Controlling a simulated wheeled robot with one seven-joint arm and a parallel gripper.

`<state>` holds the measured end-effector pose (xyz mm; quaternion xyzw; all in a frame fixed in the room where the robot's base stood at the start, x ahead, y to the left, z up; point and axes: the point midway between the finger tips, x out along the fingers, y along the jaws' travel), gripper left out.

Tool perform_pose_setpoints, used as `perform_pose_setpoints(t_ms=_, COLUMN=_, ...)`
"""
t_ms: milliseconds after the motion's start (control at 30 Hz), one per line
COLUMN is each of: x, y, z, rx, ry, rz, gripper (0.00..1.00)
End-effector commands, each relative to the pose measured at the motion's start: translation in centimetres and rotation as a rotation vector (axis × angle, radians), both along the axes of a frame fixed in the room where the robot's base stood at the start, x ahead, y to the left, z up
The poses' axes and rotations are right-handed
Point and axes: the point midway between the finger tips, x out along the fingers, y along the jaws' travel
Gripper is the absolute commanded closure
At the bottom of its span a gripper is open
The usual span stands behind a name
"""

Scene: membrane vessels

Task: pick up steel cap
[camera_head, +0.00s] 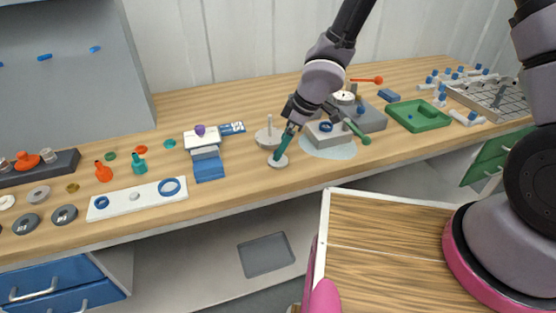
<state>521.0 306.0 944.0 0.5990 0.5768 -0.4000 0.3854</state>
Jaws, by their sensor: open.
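A small round grey metal disc (278,161), which looks like the steel cap, lies on the wooden bench near its front edge. My gripper (284,147) reaches down from the upper right, with a teal fingertip right above the disc. The gripper is open, with nothing seen held in it. The fingertip hides part of the disc's top, and I cannot tell whether they touch.
A grey round base with an upright post (269,120) stands close behind the disc. A blue-and-white stand (208,168) and a white plate with rings (150,199) are left.

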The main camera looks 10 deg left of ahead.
Motion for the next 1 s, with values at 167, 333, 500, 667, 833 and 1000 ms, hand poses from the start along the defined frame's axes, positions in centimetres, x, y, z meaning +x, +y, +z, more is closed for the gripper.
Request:
perform_pose_setpoints(t_ms=167, x=0.0, y=0.4, z=-1.6, rx=-0.002, ry=0.000, rz=0.004, gripper=0.00)
perform_pose_setpoints(t_ms=333, x=0.1, y=1.1, z=-3.7, rx=-0.002, ry=0.002, rz=0.003, gripper=0.00)
perform_pose_setpoints(t_ms=500, x=0.3, y=1.5, z=-4.8, rx=0.000, ry=0.000, rz=0.000, gripper=0.00)
perform_pose_setpoints(t_ms=667, x=0.3, y=1.5, z=-4.9, rx=0.000, ry=0.000, rz=-0.001, gripper=0.00)
perform_pose_setpoints(t_ms=833, x=0.3, y=1.5, z=-4.9, rx=0.000, ry=0.000, rz=-0.001, gripper=0.34)
perform_pose_setpoints(t_ms=1000, x=0.3, y=1.5, z=-4.8, rx=0.000, ry=0.000, rz=0.000, gripper=0.94)
